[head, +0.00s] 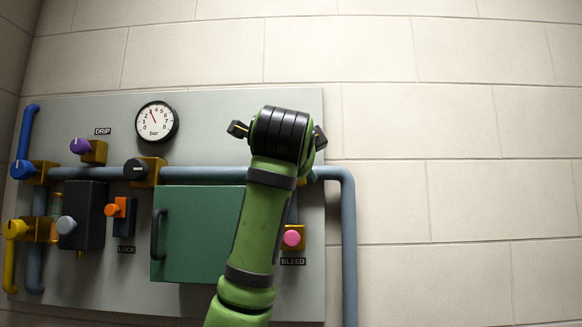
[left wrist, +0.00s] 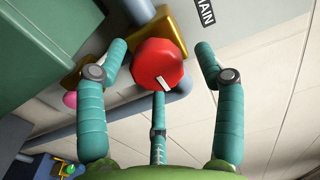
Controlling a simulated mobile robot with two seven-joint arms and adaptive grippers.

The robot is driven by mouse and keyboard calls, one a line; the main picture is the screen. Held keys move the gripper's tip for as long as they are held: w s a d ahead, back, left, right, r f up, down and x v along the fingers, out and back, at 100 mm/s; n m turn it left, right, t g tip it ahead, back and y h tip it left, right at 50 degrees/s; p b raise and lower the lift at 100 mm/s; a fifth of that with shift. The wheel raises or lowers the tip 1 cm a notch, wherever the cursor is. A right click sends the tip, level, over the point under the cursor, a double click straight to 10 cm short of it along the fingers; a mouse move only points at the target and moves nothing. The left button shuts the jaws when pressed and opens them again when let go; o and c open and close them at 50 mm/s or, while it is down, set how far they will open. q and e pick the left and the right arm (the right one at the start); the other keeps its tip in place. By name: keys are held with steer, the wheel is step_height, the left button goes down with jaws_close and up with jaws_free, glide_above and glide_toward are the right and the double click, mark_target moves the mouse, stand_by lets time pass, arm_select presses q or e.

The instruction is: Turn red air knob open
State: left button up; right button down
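The red knob (left wrist: 158,64) shows in the left wrist view on a brass valve body (left wrist: 167,27), with a white mark on its edge nearest my palm. My left gripper (left wrist: 160,50) is open, with a finger on each side of the knob and a third finger below it. Gaps show between the two side fingers and the knob. Whether the third finger touches it I cannot tell. In the head view my left gripper (head: 279,134) is up at the panel's upper right and hides the red knob. My right gripper is in neither view.
The grey panel (head: 225,115) carries a gauge (head: 156,121), a green door (head: 190,235), an orange lock knob (head: 113,210), a pink bleed knob (head: 291,238) and several other knobs. A blue pipe (head: 348,250) runs down the right side. The wall farther right is clear.

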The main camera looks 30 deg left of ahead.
arm_select(q)
steer(key=shift+w+f, duration=0.15)
steer(key=v, duration=1.2)
steer(key=shift+a, duration=0.1)
stand_by(0.4)
